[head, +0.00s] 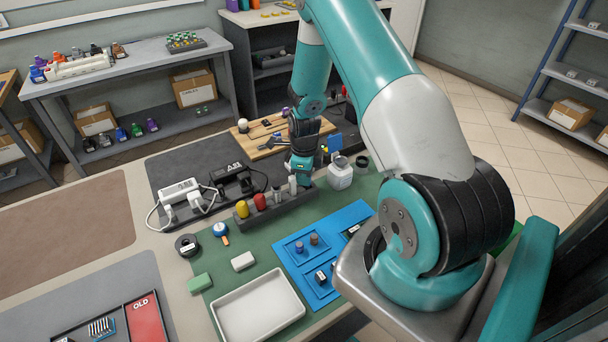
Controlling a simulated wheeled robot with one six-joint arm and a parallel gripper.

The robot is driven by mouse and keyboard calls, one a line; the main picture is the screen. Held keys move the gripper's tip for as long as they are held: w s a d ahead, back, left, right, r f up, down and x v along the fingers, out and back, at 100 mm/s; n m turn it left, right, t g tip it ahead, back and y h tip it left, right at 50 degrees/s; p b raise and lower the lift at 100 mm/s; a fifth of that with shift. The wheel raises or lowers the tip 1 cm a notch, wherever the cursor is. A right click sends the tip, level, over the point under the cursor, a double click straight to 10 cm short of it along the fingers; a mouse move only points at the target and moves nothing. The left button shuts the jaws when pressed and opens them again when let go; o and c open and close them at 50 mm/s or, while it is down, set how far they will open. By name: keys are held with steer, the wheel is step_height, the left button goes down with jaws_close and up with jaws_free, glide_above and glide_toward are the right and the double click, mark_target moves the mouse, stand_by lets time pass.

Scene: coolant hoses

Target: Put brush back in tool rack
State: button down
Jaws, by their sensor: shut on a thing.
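The tool rack (243,221) is a long dark grey block on the green mat, near the middle of the head view. A yellow-topped tool (242,209), a red-topped tool (260,201) and pale grey tools (292,184) stand upright in it. My gripper (302,178) points down at the rack's far right end, with its wrist above it. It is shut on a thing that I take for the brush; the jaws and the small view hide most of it. I cannot tell whether the brush touches the rack or sits in a slot.
A white jar (340,174) stands close to the right of my gripper. A wooden board with tools (265,146) lies behind. White power adapters (180,192) with cables lie left of the rack. A blue tray (350,214) and an empty white tray (258,311) lie in front.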

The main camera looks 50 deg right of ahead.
steer(key=shift+f, duration=0.3)
stand_by(0.4)
steer(key=shift+c, duration=1.9)
jaws_free()
steer(key=shift+r, duration=0.15)
steer(key=shift+r+p, duration=1.9)
steer(key=shift+r, duration=0.75)
step_height(320, 180, up, 6)
steer(key=p, duration=0.4)
